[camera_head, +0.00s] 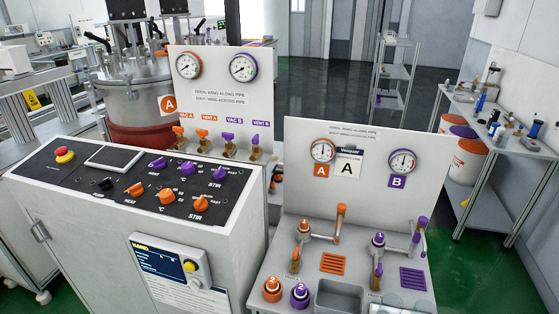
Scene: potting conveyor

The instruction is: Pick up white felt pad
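I cannot make out a white felt pad for certain in the head view. Pale, rounded items (402,308) are cut off by the bottom edge, right of a grey open bin (338,299); I cannot tell what they are. Neither of my grippers is in view.
A control cabinet with orange and purple knobs (157,164) stands at left. A panel with two gauges (355,205) rises behind valves with orange and purple handles. A metal tank (135,85) stands behind. A cluttered side table (510,145) is at right. Green floor (490,275) is clear.

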